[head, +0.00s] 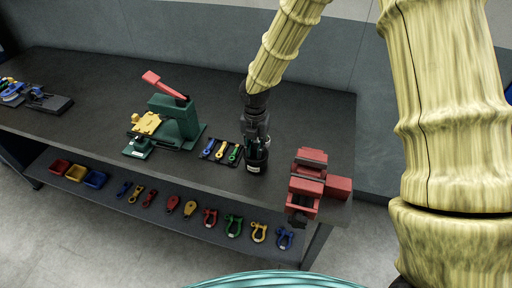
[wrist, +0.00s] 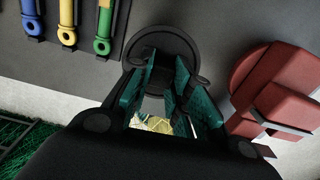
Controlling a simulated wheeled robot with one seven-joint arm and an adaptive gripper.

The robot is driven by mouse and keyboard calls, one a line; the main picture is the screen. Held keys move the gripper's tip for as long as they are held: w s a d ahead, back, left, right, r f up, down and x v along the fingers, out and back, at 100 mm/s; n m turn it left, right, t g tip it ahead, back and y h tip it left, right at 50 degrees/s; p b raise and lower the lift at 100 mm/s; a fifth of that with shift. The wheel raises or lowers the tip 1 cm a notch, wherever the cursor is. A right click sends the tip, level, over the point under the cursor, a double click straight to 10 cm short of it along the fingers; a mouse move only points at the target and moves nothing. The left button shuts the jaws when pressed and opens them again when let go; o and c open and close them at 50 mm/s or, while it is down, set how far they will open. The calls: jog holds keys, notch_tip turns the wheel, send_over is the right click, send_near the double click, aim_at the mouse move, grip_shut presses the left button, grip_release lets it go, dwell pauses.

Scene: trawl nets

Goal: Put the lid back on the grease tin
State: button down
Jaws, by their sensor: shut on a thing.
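A dark round tin (head: 256,165) with a small pale label stands on the dark bench, right of the spanner mat. My gripper (head: 257,143) points down directly over it, with its fingers at the top of the tin. In the wrist view, the teal fingers (wrist: 166,84) close in at a dark round shape (wrist: 165,38), which I take for the lid or tin top. My gripper is shut on what seems to be the lid. The fingers hide much of it, and I cannot tell whether the lid is seated on the rim.
A red vice (head: 308,180) stands close on the right, near the bench edge. A mat with coloured spanners (head: 221,151) lies close on the left. Further left is a green press (head: 175,122) with a red lever. The bench behind is clear.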

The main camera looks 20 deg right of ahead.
jog(key=shift+s+d+r+p, duration=0.1)
jog(key=shift+s+r+p, duration=0.4)
jog(key=shift+s+r, duration=0.15)
jog(key=shift+w+f, duration=0.1)
jog(key=shift+w+f, duration=0.25)
jog(key=shift+w, duration=0.05)
dwell(0.9)
jog(key=shift+f+p, duration=0.2)
jog(key=shift+p, duration=0.5)
dwell(1.2)
jog(key=c, duration=0.7)
grip_release()
jog(key=shift+c, duration=0.2)
jog(key=shift+r, duration=0.2)
jog(key=shift+r+p, duration=3.1)
jog(key=shift+r, duration=0.25)
